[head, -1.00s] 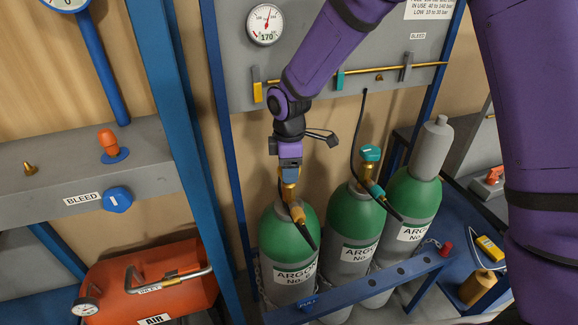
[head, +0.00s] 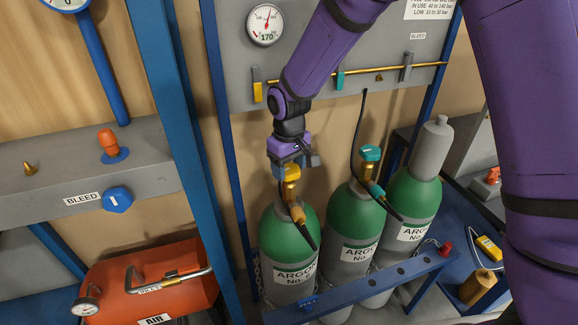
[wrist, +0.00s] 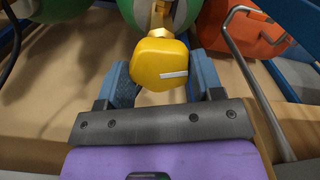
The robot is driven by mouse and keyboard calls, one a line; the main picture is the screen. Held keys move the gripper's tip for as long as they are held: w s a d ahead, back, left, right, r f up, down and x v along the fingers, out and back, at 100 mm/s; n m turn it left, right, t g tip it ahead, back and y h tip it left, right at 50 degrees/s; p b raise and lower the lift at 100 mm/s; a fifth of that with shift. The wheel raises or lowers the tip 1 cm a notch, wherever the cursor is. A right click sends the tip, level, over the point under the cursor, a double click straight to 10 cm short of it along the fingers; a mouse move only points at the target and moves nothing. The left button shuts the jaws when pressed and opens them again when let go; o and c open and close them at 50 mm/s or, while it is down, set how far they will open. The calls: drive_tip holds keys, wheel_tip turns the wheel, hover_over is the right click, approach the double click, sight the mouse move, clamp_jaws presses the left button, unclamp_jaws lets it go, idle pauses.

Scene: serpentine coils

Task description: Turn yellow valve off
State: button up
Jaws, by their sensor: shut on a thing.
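The yellow valve (head: 291,173) is a knob on a brass neck atop the left green-and-grey argon cylinder (head: 290,236). In the wrist view, the yellow valve (wrist: 160,66) shows a white line on its face, lying nearly level in the picture. My gripper (wrist: 163,78) has one blue finger on each side of the knob and is shut on it. In the head view, my gripper (head: 286,164) comes down onto the valve from above and partly hides it.
A middle argon cylinder (head: 355,225) with a teal knob (head: 370,153) and a third cylinder (head: 412,205) stand close to the right. A blue rail (head: 365,283) runs in front. A grey panel (head: 230,60) is behind. An orange tank (head: 125,285) sits at lower left.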

sight(289, 168)
drive_tip(key=m, duration=0.4)
idle(0.7)
drive_tip(key=o, duration=0.9)
wheel_tip(289, 168, up, 11)
drive_tip(key=shift+f, duration=0.1)
